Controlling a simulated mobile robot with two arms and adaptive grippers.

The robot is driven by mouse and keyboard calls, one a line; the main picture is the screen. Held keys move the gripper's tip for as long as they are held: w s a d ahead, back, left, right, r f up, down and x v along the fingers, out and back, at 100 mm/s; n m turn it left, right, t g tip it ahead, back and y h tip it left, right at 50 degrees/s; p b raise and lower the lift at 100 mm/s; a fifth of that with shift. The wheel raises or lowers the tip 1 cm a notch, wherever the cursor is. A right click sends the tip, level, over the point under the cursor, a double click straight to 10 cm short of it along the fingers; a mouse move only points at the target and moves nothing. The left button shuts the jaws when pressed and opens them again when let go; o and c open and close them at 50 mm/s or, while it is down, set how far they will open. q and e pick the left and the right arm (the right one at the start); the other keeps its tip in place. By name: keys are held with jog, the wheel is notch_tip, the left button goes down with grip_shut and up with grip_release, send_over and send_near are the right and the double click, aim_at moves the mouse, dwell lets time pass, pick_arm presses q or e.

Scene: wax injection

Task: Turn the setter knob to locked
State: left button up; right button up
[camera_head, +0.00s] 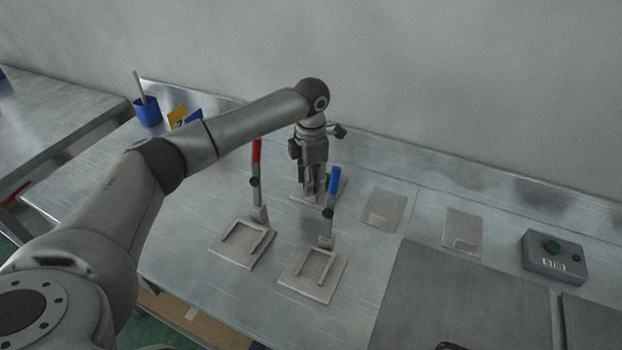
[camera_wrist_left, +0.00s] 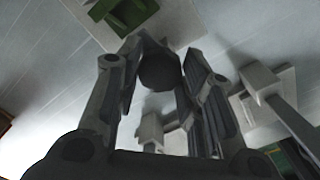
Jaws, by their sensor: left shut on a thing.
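My left gripper (camera_head: 314,184) points down over a small grey plate (camera_head: 299,194) at the back of the bench. In the left wrist view its two fingers (camera_wrist_left: 160,75) are closed around a dark round knob (camera_wrist_left: 160,72), which appears to be the setter knob. In the head view the knob is hidden by the gripper. I see no marking that tells which setting the knob is at. My right gripper is in neither view.
A red-handled clamp (camera_head: 256,170) and a blue-handled clamp (camera_head: 332,190) stand upright close in front of my left gripper. Flat plates (camera_head: 385,210) and a control box (camera_head: 555,258) with a green button lie to the right. A blue cup (camera_head: 147,111) is at the back left.

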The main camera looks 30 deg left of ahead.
pick_arm(q)
jog(key=o, duration=1)
jog(key=shift+r, duration=0.1)
jog(key=shift+o, duration=0.2)
notch_tip(320, 180, up, 12)
